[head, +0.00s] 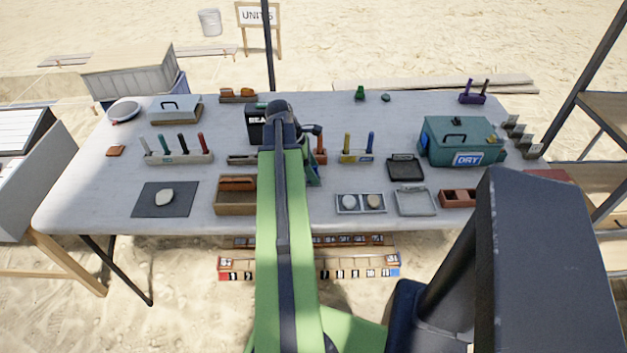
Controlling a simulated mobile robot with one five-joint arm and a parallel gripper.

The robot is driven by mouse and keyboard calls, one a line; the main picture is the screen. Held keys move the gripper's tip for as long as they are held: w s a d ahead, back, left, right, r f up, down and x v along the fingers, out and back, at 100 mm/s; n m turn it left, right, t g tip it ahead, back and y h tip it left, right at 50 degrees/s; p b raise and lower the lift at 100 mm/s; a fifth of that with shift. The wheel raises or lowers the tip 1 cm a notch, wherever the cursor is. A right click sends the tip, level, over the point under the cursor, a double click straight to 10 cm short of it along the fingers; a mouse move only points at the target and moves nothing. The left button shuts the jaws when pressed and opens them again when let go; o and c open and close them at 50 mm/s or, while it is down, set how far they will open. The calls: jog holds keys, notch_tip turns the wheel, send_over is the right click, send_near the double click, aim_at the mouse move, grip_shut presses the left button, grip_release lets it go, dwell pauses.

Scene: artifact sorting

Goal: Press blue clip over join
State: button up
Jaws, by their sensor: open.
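My green arm reaches over the middle of the table, and its dark wrist bends down at the far end. My gripper (313,172) is small and partly hidden by the arm; it is open, above the table beside an orange-red piece (321,152). I cannot make out a blue clip or a join for sure. An upright blue piece (371,141) stands next to a yellow one in a pale holder (356,157), to the right of my gripper. What lies directly behind the arm is hidden.
A wooden tray (236,208) is left of the arm. A two-part tray (361,210) with pale stones and a grey tray (415,204) are right. A teal box marked DRY (458,140) stands further right. A dark mat (150,208) with a stone lies front left.

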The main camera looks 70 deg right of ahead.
jog(key=shift+r, duration=0.1)
jog(key=shift+c, duration=0.3)
grip_shut()
jog(key=shift+r+p, duration=0.15)
jog(key=shift+p, duration=0.15)
jog(key=shift+r+p, duration=0.3)
notch_tip(320, 180, up, 4)
jog(key=p, duration=0.4)
jog(key=s+a+r+p, duration=0.1)
jog(key=s+r+p, duration=0.5)
jog(key=s, duration=0.5)
jog(key=shift+s+a, duration=0.3)
jog(key=shift+a, duration=0.1)
